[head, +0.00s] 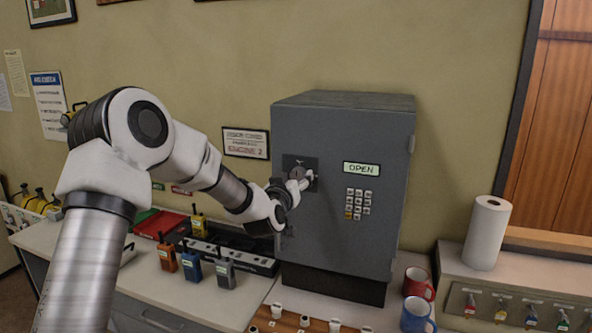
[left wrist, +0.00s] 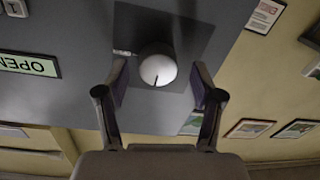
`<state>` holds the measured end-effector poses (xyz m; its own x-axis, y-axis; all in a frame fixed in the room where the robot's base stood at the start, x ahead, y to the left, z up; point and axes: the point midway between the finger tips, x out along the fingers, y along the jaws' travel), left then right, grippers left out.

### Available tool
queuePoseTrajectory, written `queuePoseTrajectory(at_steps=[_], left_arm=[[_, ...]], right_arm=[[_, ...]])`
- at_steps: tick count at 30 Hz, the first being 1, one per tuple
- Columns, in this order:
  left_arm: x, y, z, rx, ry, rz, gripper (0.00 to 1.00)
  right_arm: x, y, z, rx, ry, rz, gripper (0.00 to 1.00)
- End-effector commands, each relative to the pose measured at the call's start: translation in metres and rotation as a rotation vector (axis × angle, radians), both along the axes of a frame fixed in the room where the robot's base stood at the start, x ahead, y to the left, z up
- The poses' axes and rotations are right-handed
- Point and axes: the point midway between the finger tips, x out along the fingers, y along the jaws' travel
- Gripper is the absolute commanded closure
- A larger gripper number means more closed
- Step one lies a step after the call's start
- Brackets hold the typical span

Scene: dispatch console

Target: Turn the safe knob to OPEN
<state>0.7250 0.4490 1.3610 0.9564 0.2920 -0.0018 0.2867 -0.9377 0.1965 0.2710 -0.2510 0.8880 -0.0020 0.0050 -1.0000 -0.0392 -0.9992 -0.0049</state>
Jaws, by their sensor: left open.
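The grey safe (head: 345,130) stands on the counter with its door closed. A display on its door (head: 361,169) reads OPEN; it also shows upside down in the left wrist view (left wrist: 30,64). The safe knob (head: 299,173) is on a dark square plate left of the display. In the left wrist view the round pale knob (left wrist: 157,66) has a dark pointer line. My left gripper (left wrist: 160,88) is open, with one finger on each side of the knob. A gap shows between fingers and knob. In the head view my left gripper (head: 296,184) partly covers the plate. My right gripper is not in view.
A keypad (head: 357,204) is below the display. Several radios (head: 192,265) stand on the counter at left. Red and blue mugs (head: 418,284) and a paper roll (head: 487,233) are at right. Small pieces on a wooden board (head: 285,322) are in front.

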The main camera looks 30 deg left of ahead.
Motion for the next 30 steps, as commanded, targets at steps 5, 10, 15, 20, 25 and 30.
queuePoseTrajectory(at_steps=[5,10,15,20,25,30], left_arm=[[0.0128,0.0035,-0.0001,0.001,0.001,-0.001,0.33],[0.0128,0.0035,-0.0013,-0.001,0.002,-0.001,0.33],[0.0126,0.0035,-0.0012,0.000,0.001,-0.001,0.89],[0.0126,0.0035,-0.0012,0.001,0.001,-0.001,0.93],[0.0127,0.0034,-0.0014,0.014,0.004,-0.001,0.93],[0.0126,0.0032,-0.0018,0.062,0.016,-0.001,0.93]], right_arm=[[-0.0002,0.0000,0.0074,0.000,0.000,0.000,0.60],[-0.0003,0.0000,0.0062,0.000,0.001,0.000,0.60],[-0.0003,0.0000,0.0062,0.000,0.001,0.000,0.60],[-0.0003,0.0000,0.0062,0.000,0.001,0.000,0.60],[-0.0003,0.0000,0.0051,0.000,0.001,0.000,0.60],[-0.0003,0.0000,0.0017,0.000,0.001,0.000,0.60]])
